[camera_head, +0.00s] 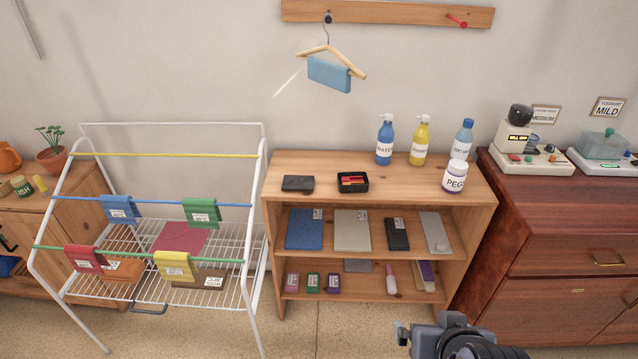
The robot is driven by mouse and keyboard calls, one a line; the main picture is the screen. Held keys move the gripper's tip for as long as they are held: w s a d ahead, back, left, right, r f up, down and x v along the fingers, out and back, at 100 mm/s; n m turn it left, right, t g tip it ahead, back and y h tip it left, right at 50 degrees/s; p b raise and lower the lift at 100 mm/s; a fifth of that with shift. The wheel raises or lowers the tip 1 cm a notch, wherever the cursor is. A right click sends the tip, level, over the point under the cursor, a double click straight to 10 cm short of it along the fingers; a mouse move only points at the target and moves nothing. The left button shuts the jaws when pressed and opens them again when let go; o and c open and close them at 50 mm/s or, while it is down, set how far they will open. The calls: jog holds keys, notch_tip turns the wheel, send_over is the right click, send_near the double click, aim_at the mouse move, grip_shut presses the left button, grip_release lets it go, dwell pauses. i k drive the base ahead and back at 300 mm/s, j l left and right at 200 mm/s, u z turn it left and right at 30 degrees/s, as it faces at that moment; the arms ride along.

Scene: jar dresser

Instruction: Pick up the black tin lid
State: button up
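The black tin lid (298,183) lies flat on the left part of the wooden shelf unit's top (325,164). The open black tin (352,188) stands to its right, apart from it, with red pieces inside. My gripper (401,333) is at the bottom of the picture, in front of the shelf unit and well below and to the right of the lid. It is apart from the lid. Its fingers are small and partly hidden by the wrist, so I cannot tell whether they are open.
A white PEGS jar (455,177) and blue (385,142), yellow (420,142) and light-blue (463,140) bottles stand right of the tin. A white drying rack (262,215) stands close on the left. A red-brown dresser (560,215) is at right. Floor shows in front.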

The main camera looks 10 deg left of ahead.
aim_at(299, 182)
jog(key=i+j+u, duration=0.1)
jog(key=i+j, duration=0.15)
jog(key=i, duration=0.25)
jog(key=i+j+u, duration=0.1)
jog(key=i+j, duration=0.15)
jog(key=i, duration=0.3)
jog(key=i+j+u, duration=0.1)
jog(key=i, duration=0.45)
